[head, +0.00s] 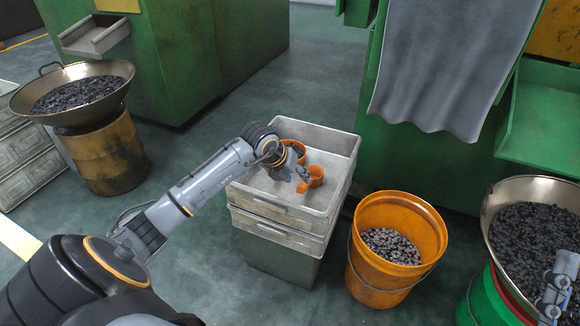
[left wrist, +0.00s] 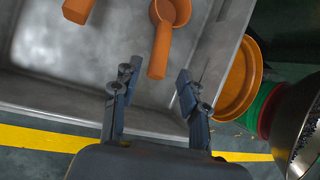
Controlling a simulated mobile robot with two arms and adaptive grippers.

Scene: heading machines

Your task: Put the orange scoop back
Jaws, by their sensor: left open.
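Two orange scoops lie in the grey tray (head: 333,140) on top of a stack of trays. The nearer scoop (head: 315,177) shows its round cup, and in the left wrist view this scoop (left wrist: 162,48) has its handle pointing toward my gripper. The other scoop (head: 299,147) lies farther back, partly hidden by my arm; in the left wrist view only its handle (left wrist: 78,9) shows. My left gripper (head: 298,177) is open above the tray, and the handle end appears between its fingertips (left wrist: 156,76). Part of my right gripper (head: 557,290) shows at the right edge; its jaws are unclear.
An orange bucket (head: 372,282) with grey metal pieces stands right of the trays. A wide pan of dark pieces (head: 497,205) is at the far right, another pan (head: 20,100) on a rusty drum (head: 108,155) at left. Green machines (head: 235,50) stand behind.

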